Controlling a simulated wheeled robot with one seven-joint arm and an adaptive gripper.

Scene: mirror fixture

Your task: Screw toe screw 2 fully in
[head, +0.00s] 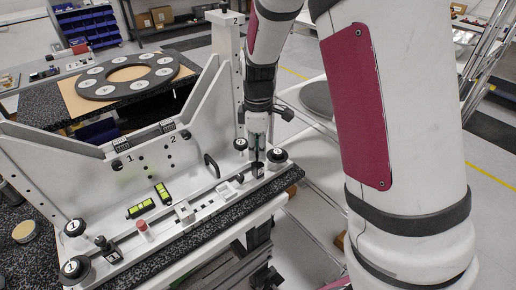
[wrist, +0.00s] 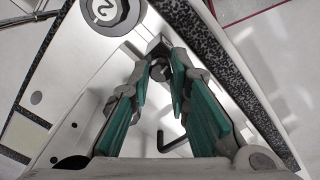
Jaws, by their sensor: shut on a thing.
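My gripper (head: 257,152) points down at the right end of the white fixture. Its green-padded fingers, also in the wrist view (wrist: 160,82), are closed around the dark head of toe screw 2 (wrist: 160,70). The screw sits at a small dark block (wrist: 158,46) just beyond the fingertips. In the head view the fingers mostly hide the screw, and the block (head: 258,170) shows below them. How deep the screw sits cannot be told.
Black knobs marked 2 stand close by, one right of my gripper (head: 278,156) and one left (head: 240,145). A black bent handle (head: 211,165) rises left of the gripper. Toe screw 1 (head: 100,242) and a red-topped pin (head: 142,228) are further left.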

